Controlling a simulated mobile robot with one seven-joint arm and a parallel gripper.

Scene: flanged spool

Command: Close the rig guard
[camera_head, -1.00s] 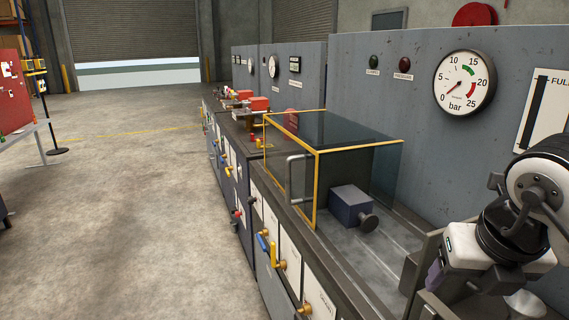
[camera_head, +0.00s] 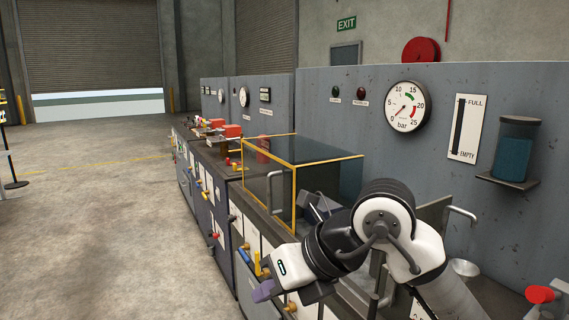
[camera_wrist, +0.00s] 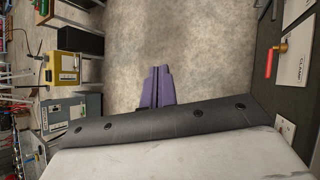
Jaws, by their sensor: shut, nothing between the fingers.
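The rig guard (camera_head: 310,152), a clear dark-tinted box with yellow edges, stands on the bench against the grey panel. A grey bar handle (camera_head: 271,188) is on its left side. A dark block (camera_head: 312,204) shows at its right end, partly hidden by my arm. My gripper (camera_head: 262,291) is low at the bench's front edge, below and in front of the guard and apart from it. Its purple fingers are together and empty; they also show in the wrist view (camera_wrist: 158,86), pointing over bare floor. The guard is not seen in the wrist view.
A metal plate with a bar handle (camera_head: 460,212) stands right of my arm. A pressure gauge (camera_head: 407,106) and a level tank (camera_head: 515,148) are on the panel. Valve levers (camera_head: 257,264) stick out from the bench front.

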